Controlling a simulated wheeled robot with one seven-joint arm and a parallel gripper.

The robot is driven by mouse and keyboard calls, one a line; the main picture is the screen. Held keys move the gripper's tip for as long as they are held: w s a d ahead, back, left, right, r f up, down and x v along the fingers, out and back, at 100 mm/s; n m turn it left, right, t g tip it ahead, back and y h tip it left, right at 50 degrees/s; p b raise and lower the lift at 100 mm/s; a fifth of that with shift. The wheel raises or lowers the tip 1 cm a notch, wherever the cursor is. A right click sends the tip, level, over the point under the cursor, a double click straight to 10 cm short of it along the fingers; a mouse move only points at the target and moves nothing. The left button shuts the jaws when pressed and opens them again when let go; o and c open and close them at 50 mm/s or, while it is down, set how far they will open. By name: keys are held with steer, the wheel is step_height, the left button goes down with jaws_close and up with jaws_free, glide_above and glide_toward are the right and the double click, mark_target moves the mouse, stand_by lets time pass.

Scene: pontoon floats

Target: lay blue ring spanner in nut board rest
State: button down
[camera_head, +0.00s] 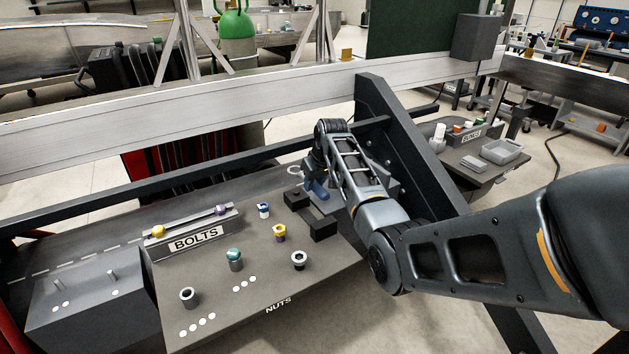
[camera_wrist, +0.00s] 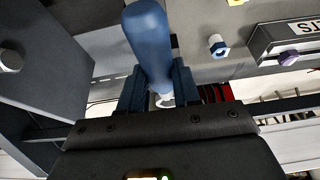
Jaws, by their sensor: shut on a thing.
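The blue ring spanner (camera_head: 318,191) is at the far right of the nut board (camera_head: 255,305). Its pale ring end (camera_head: 294,171) points left in the head view. My gripper (camera_wrist: 158,90) is shut on the spanner; the thick blue handle (camera_wrist: 148,35) shows between the fingers in the wrist view. The rest is a pair of black blocks, one (camera_head: 296,199) near the spanner and one (camera_head: 323,229) closer to the front. The spanner appears above or behind the far block; I cannot tell whether they touch. My arm partly hides the handle.
Several coloured nuts stand on pegs on the board, including a teal-topped one (camera_head: 234,259). The bolts rack (camera_head: 193,234) stands at the board's back left. A dark slanted beam (camera_head: 425,165) rises behind my arm. A side table (camera_head: 470,160) holds grey trays.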

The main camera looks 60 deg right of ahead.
mark_target(321, 188)
step_height(321, 188, down, 7)
steer(key=b, duration=0.3)
steer(key=shift+b, duration=0.4)
steer(key=shift+f+b, duration=0.35)
steer(key=shift+f, duration=0.5)
stand_by(1.0)
steer(key=c, duration=0.7)
jaws_free()
steer(key=shift+v, duration=3.9)
